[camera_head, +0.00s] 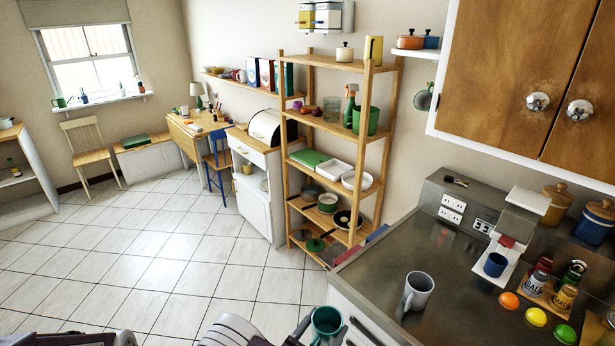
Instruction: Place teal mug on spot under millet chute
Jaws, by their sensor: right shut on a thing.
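The teal mug (326,322) is at the bottom edge of the head view, upright with its open rim up. My right gripper (328,334) is shut on it, with dark fingers at either side; the lower part is cut off by the frame. The mug is off the worktop, in front of its left edge. I cannot pick out a chute marked millet. A grey and white dispenser (522,212) stands on the worktop at the right, with a blue mug (495,264) under it. My left gripper is not in view.
A light grey mug (418,290) stands on the dark worktop (447,262). Orange, yellow and green balls (536,316) and a tray of labelled jars (563,299) are at the right. Wall-mounted containers (325,16) hang at the top. A wooden shelf rack (367,130) stands behind.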

